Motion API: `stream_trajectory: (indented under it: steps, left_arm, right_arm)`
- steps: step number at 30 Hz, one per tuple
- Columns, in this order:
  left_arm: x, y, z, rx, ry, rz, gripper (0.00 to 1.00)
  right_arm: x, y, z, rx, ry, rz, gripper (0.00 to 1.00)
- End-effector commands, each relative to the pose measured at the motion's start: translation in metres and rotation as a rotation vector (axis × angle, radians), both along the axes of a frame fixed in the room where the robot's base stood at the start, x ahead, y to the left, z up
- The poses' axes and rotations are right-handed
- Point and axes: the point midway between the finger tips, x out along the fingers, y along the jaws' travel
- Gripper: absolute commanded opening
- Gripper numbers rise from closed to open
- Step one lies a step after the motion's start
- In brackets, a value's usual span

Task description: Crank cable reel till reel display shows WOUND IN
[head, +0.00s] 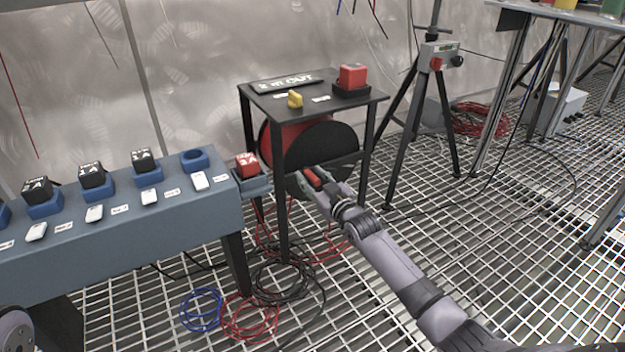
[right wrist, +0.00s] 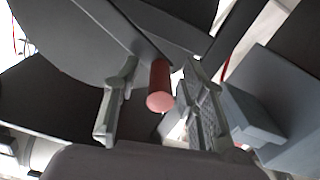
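The cable reel (head: 320,145) hangs under a small black table, with a black disc face and a red drum behind it. The display (head: 283,82) lies on the table top and shows text ending in "OUT"; the first characters are hard to read. The red crank handle (head: 313,178) is at the lower part of the disc. My right gripper (head: 327,184) is at the handle. In the right wrist view, the handle (right wrist: 160,86) stands between the two spread fingers, with a gap visible on each side. My left gripper is out of view.
The black table (head: 330,106) carries a yellow knob (head: 295,99) and a red block (head: 352,76) on a dark base. A blue-grey bench (head: 130,225) with black blocks stands left. Loose cables (head: 285,285) lie on the grating. A tripod (head: 437,105) stands right.

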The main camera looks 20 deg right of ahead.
Motion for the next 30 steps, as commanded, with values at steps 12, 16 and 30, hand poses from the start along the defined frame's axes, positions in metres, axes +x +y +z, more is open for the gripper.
stream_trajectory:
  steps: [12, 16, 30]
  left_arm:
    - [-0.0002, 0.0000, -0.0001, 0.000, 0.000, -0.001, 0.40]
    - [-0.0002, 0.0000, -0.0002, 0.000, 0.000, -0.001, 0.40]
    - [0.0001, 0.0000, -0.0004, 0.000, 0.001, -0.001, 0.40]
  right_arm:
    - [-0.0004, 0.0002, 0.0000, 0.000, 0.000, 0.000, 0.13]
    - [-0.0004, 0.0002, -0.0002, 0.000, 0.000, 0.000, 0.05]
    - [-0.0005, 0.0006, -0.0003, 0.000, 0.000, 0.001, 0.00]
